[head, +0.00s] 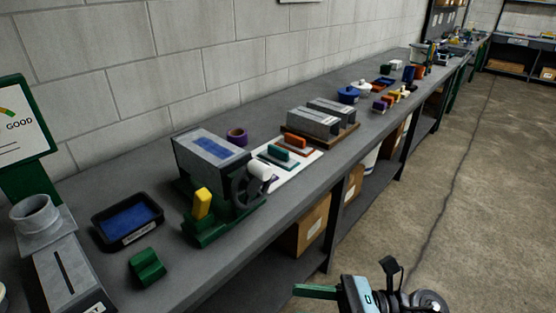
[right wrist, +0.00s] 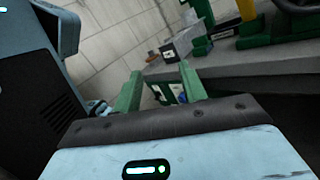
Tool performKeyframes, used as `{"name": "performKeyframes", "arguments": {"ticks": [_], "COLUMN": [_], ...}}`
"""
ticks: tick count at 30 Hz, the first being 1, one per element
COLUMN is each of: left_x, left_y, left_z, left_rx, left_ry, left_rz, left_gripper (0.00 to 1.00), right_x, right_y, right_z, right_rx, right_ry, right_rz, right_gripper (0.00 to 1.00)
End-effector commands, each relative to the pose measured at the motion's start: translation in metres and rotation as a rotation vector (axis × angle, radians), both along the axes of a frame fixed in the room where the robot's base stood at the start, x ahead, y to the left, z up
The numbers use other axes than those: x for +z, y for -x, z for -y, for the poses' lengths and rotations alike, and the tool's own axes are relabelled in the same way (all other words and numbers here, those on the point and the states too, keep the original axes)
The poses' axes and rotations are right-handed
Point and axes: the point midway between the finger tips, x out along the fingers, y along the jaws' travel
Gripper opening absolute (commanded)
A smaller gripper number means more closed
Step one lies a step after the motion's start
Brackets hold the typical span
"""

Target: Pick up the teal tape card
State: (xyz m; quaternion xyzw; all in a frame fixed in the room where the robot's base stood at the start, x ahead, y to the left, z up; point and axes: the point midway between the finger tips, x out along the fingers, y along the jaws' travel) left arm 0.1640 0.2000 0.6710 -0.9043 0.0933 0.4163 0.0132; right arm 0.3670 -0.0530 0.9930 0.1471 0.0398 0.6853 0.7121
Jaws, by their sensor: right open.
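A flat teal card (head: 267,156) with a raised green grip on it lies on a white sheet on the long grey bench, in the middle of the head view. I take it to be the teal tape card. My right gripper (head: 315,291) is in front of the bench at the bottom of the head view, well away from the card. In the right wrist view its two green fingers stand apart with nothing held between them (right wrist: 161,72). The card cannot be made out in the right wrist view. My left gripper is not in view.
A grey and green machine (head: 208,160) stands left of the card on the bench. An orange card (head: 306,144) lies just behind it, and grey boxes on a wooden board (head: 345,138) stand beyond. A purple roll (head: 237,137) is near the wall.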

Motion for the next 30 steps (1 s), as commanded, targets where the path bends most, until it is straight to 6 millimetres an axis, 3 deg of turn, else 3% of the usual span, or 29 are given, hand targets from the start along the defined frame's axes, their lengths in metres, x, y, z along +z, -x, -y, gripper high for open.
{"name": "performKeyframes", "arguments": {"ticks": [5,8,14,17,20,24,26,27,30], "left_x": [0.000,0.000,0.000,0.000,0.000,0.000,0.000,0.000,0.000], "left_y": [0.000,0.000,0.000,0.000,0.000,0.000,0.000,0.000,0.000], "left_z": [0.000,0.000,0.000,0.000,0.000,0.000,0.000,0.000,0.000], "left_rx": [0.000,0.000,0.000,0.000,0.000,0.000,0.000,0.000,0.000], "left_ry": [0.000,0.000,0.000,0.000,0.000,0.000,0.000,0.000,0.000], "left_rz": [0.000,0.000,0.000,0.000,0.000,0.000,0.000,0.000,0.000], "left_gripper": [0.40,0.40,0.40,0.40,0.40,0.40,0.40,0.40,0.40], "right_x": [-0.018,-0.040,-0.115,-0.162,-0.212,-0.269,-0.287,-0.296,-0.312], "right_y": [-0.012,-0.018,-0.009,0.013,0.047,0.109,0.135,0.150,0.180], "right_z": [0.016,0.034,0.078,0.099,0.119,0.137,0.141,0.143,0.146], "right_rx": [-0.193,-0.297,-0.509,-0.621,-0.742,-0.907,-0.970,1.007,0.971], "right_ry": [-0.300,-0.472,-0.832,-1.029,-1.242,-1.535,-1.646,1.712,1.661], "right_rz": [-0.532,-0.832,-1.426,-1.713,-1.983,-2.287,-2.382,2.434,2.273], "right_gripper": [0.42,0.42,0.42,0.42,0.42,0.42,0.42,0.42,0.42]}}
